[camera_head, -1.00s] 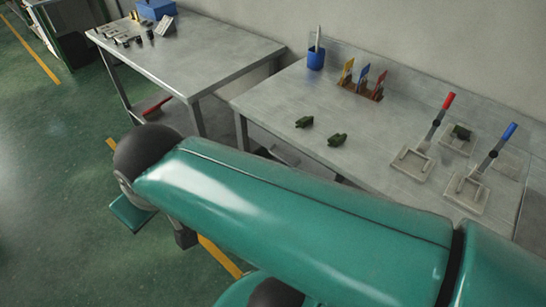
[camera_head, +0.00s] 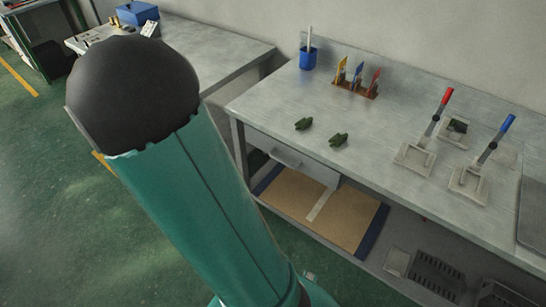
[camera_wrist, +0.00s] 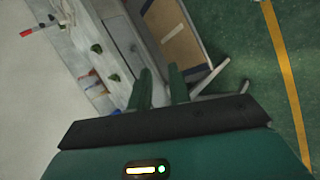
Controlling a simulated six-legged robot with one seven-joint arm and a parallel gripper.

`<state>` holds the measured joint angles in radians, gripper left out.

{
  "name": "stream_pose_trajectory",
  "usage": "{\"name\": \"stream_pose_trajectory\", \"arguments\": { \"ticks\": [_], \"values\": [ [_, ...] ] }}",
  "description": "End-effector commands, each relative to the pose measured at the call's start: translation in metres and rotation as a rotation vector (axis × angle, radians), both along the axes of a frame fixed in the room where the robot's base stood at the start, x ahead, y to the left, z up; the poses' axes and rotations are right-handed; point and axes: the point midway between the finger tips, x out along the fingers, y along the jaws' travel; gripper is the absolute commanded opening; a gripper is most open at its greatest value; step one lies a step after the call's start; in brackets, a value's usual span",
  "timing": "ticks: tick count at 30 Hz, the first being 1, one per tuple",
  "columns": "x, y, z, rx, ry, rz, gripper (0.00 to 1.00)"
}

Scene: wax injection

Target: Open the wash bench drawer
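The right-hand metal bench (camera_head: 270,105) has a grey drawer (camera_head: 262,143) under the left part of its top, with a small handle (camera_head: 286,160) on its front. The drawer looks closed. In the wrist view the drawer front (camera_wrist: 122,32) shows ahead, beyond the fingers and slightly left. My gripper (camera_wrist: 160,70) is open and empty, its two green fingers apart and not visibly touching the bench. In the head view my arm fills the left middle, and the gripper itself is hidden.
Two green pieces (camera_head: 303,124), a blue cup (camera_head: 308,58), a tool rack (camera_head: 357,88) and red- and blue-handled clamps stand on the bench. A tan board (camera_head: 318,208) lies on the lower shelf. Another table (camera_head: 225,55) stands left. Green floor is open in front.

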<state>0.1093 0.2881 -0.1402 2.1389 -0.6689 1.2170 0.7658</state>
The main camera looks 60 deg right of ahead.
Motion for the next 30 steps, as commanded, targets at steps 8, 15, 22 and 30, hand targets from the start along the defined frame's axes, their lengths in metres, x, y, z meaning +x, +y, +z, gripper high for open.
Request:
{"name": "stream_pose_trajectory", "arguments": {
  "ticks": [8, 15, 22, 30],
  "values": [
    [-0.001, -0.068, -0.068, -0.303, 0.216, -0.082, 0.19],
    [-0.009, -0.120, -0.128, -0.580, 0.352, -0.057, 0.19],
    [-0.022, -0.156, -0.184, -0.810, 0.427, 0.037, 0.19],
    [-0.031, -0.172, -0.207, -0.905, 0.439, 0.098, 0.19]
  ]
}}
